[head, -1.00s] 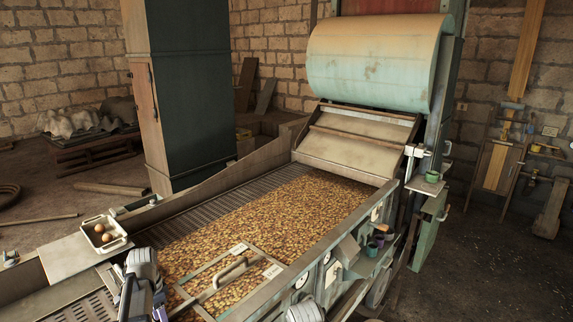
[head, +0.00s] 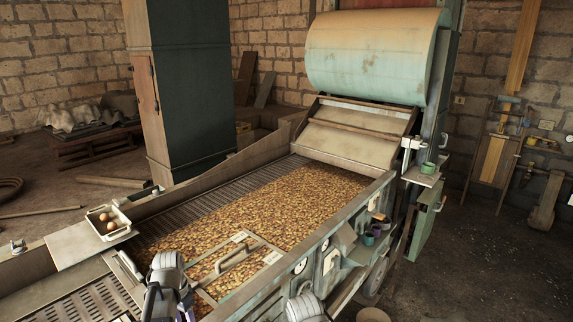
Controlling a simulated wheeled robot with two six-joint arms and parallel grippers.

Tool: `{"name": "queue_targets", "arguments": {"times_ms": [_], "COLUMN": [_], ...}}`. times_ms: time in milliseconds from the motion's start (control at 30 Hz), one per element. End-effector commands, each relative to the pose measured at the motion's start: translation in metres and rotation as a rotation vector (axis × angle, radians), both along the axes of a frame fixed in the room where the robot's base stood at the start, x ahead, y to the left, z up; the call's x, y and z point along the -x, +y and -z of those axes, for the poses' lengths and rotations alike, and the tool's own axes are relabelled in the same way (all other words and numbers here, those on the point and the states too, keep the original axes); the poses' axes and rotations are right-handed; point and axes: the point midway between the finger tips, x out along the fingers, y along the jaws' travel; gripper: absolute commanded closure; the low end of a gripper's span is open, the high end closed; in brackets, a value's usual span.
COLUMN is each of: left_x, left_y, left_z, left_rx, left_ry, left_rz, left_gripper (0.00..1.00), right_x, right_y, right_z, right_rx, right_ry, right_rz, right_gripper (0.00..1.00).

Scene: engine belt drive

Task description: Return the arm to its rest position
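My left arm comes in at the bottom edge, left of centre, in front of the belt machine. A pale grey, rounded joint and darker parts show, but the fingers of my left gripper are not in view. Only a pale rounded link of my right arm shows at the bottom edge, right of the left one. My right gripper is not in view. A framed panel with a bar handle (head: 233,258) lies on the bed of brown-yellow pieces (head: 265,205), close to my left arm.
A small tray (head: 125,231) with round brown items sits on the machine's left side. A slatted grate (head: 88,305) is at the lower left. A green cup (head: 428,168) stands on the right-side shelf (head: 424,180). Open floor (head: 480,250) lies to the right.

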Motion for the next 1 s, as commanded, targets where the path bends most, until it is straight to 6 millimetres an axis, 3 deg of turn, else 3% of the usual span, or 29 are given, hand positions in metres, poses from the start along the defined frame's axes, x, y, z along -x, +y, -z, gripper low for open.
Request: {"name": "queue_targets", "arguments": {"times_ms": [533, 600, 667, 1000], "left_x": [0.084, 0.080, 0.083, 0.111], "left_y": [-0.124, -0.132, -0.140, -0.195], "left_z": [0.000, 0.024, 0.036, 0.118], "left_rx": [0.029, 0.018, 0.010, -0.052], "left_ry": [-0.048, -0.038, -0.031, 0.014], "left_rz": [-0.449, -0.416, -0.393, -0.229], "left_gripper": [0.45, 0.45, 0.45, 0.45], "right_x": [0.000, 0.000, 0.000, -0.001], "right_y": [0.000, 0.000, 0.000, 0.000], "right_z": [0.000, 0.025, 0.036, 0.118], "right_rx": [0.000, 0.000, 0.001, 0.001], "right_ry": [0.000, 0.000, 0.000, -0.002], "right_rz": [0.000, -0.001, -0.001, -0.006], "right_gripper": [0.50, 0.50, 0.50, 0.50]}}
